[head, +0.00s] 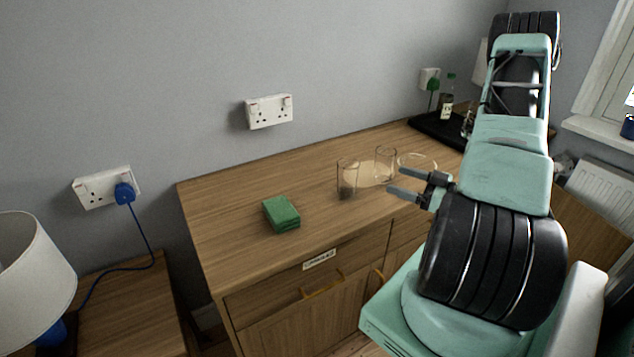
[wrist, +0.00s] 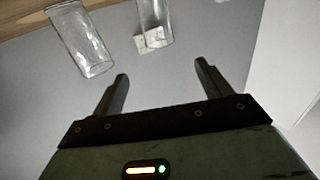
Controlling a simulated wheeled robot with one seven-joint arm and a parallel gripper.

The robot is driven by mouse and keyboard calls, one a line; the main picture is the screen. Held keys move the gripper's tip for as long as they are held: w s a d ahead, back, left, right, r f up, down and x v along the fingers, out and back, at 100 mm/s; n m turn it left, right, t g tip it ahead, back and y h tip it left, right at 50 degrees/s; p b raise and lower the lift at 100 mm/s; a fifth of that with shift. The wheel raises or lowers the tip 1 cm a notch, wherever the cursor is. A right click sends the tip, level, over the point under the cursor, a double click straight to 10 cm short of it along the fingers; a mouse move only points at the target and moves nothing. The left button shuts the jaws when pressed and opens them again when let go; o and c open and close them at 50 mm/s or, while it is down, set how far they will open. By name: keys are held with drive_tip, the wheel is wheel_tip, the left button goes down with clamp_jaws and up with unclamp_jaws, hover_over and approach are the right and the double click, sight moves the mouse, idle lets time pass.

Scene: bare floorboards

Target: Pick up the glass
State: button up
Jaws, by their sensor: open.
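Two clear glasses stand on the wooden cabinet in the head view. The nearer glass (head: 347,180) is on the left, and the other glass (head: 385,160) is behind and to the right. Both show in the wrist view near the top edge: one glass (wrist: 80,42) at the left and one glass (wrist: 153,18) nearer the middle, partly cut off. My gripper (head: 396,181) is open and empty, to the right of the nearer glass. In the wrist view my gripper (wrist: 161,70) has its fingers apart, with nothing between them and both glasses beyond the tips.
A green block (head: 281,213) lies left of the glasses on the cabinet top (head: 235,205). A pale plate-like thing (head: 368,175) and a clear round dish (head: 418,159) are close to the glasses. A black tray (head: 432,132) with a bottle (head: 447,104) is at the back right.

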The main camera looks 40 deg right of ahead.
drive_tip(key=p, duration=0.3)
approach(340, 161)
drive_tip(key=x, duration=0.3)
drive_tip(key=shift+a+r, duration=0.15)
drive_tip(key=shift+a, duration=0.15)
drive_tip(key=shift+p+x, duration=0.8)
drive_tip(key=shift+x, duration=2.25)
drive_tip(key=shift+d, duration=0.2)
drive_tip(key=shift+c, duration=0.3)
drive_tip(key=c, duration=1.5)
